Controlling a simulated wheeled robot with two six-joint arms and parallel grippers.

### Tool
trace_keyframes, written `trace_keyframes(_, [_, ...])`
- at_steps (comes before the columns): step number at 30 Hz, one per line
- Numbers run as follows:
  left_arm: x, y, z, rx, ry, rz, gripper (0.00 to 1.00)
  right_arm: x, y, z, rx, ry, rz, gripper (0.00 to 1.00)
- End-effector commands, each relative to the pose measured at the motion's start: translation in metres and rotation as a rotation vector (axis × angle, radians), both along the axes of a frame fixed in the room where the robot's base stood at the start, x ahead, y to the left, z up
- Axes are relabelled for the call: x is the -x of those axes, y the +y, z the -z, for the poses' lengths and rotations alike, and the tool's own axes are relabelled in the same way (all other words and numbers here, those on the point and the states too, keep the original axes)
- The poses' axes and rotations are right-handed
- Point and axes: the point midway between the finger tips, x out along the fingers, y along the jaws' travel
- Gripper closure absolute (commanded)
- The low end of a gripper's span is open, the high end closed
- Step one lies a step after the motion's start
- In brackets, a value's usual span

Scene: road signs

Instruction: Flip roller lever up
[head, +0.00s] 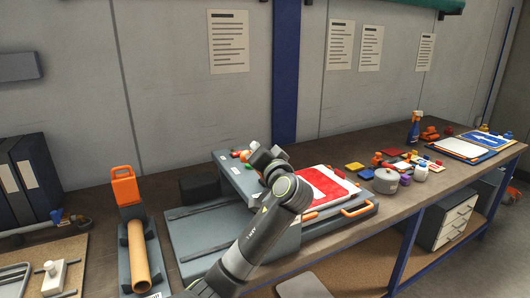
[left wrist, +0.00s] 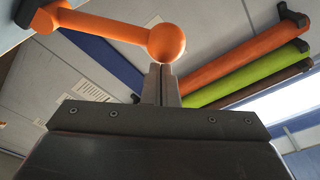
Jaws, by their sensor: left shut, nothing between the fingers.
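The roller lever is an orange arm with a round knob at its end; in the left wrist view its knob (left wrist: 166,42) is close up, and the arm runs to the upper left. In the head view a small orange part (head: 246,155) shows beside my gripper, on the grey roller press (head: 232,178). My left gripper (head: 264,158) is at the press's far end. In the left wrist view its fingers (left wrist: 160,82) are shut and empty, with the tips just at the knob. I cannot tell whether they touch it. My right gripper is not in view.
A red and white sign (head: 325,185) lies on the press bed, near an orange handle (head: 358,208). A cardboard tube (head: 138,255) lies in a grey holder at left. Pots and coloured blocks (head: 386,180) stand to the right. Orange, green and brown rolls (left wrist: 245,80) show in the left wrist view.

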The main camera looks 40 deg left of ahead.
Motion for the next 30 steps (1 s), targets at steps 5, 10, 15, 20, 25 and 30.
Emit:
trace_keyframes(5, [0.006,0.003,0.002,-0.001,0.003,0.0,1.0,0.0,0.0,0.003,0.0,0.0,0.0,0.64])
trace_keyframes(10, [0.009,0.004,0.004,-0.001,0.005,0.0,1.0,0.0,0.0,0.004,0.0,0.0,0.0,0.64])
trace_keyframes(15, [0.009,0.004,0.004,-0.001,0.006,-0.001,1.0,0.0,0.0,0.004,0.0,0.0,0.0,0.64])
trace_keyframes(20, [0.009,0.004,0.005,-0.001,0.007,-0.002,1.0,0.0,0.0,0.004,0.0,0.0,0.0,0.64])
trace_keyframes(25, [0.009,0.004,0.005,0.001,0.008,-0.002,1.0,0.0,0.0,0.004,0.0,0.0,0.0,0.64])
trace_keyframes(30, [0.003,0.005,-0.007,-0.001,0.006,0.0,1.0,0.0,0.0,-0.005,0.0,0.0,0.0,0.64])
